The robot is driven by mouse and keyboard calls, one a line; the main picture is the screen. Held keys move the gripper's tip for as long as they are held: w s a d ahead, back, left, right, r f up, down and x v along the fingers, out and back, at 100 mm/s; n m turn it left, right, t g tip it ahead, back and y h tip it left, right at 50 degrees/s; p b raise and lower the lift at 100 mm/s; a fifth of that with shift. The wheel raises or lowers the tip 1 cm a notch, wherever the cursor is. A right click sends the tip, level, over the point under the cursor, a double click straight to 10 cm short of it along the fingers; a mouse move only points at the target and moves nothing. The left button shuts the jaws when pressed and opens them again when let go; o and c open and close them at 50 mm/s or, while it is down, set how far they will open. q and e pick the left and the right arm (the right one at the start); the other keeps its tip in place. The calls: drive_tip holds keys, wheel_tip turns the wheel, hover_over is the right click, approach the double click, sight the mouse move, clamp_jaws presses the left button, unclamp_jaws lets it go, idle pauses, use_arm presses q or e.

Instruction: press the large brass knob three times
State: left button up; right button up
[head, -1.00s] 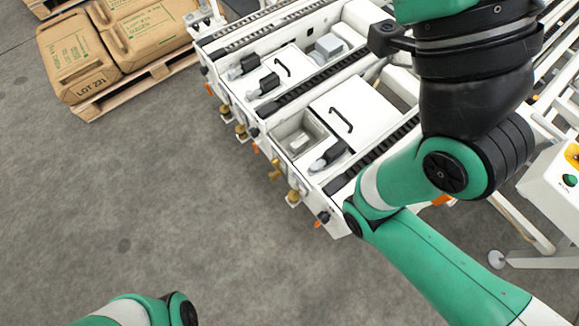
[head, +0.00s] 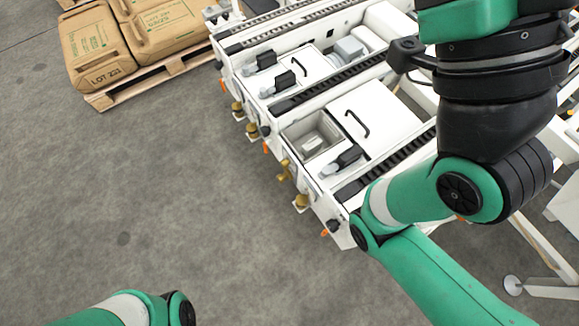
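Several small brass knobs and fittings show along the front of the white machine (head: 345,225). One brass knob (head: 301,202) is at its near right end, with a brass fitting (head: 284,170) just left of and above it. Two more brass knobs, an upper one (head: 237,110) and a lower one (head: 252,130), are farther left. I cannot tell for sure which is the large one. My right arm crosses the right side of the view, over the machine's right end, and its gripper is not in view. Only part of my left arm shows at bottom left, with its gripper out of view.
Brown sacks (head: 97,50) lie on a wooden pallet (head: 150,78) at the upper left. The machine top has lids with black handles and dark roller strips. The grey floor (head: 150,190) left of and in front of the machine is clear.

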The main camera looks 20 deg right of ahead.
clamp_jaws()
idle(1.3)
use_arm(q)
clamp_jaws()
